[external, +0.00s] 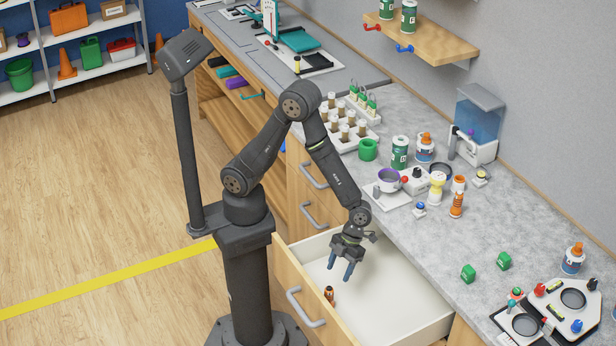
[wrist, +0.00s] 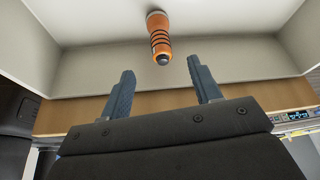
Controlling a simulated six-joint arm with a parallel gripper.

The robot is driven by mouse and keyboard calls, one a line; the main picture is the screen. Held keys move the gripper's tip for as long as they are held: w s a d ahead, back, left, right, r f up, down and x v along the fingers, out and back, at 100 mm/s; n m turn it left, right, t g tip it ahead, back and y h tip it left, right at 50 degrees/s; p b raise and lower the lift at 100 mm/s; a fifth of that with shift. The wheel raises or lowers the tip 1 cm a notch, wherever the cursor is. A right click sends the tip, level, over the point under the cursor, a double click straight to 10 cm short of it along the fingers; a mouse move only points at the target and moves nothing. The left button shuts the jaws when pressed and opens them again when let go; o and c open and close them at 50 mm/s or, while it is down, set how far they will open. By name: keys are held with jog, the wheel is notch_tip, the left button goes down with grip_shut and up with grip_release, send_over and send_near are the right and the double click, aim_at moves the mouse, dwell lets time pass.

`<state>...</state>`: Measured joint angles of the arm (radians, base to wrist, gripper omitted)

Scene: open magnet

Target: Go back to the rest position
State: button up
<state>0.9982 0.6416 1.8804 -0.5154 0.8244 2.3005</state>
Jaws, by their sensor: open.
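My gripper (external: 341,271) hangs over an open white drawer (external: 405,290) at the front of the workbench. Its two blue-grey fingers point down and are apart, with nothing between them. In the wrist view, my gripper (wrist: 163,92) also shows its fingers spread and empty. A small orange and black object (external: 329,295), like a bottle or torch, is in the drawer near its front. In the wrist view, the orange object (wrist: 159,35) lies beyond the fingertips, apart from them.
The bench top (external: 440,245) beside the drawer holds green cubes (external: 468,273), an orange bottle (external: 456,205), a purple-topped cup (external: 389,180) and a white tray (external: 545,315) at the right. A wooden shelf (external: 430,38) juts from the wall. The wooden floor (external: 90,190) at the left is clear.

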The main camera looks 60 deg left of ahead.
aim_at(329, 295)
dwell(0.3)
jog(key=x, duration=1.2)
jog(key=shift+s, duration=0.1)
jog(key=shift+d+r, duration=0.1)
jog(key=shift+r, duration=0.55)
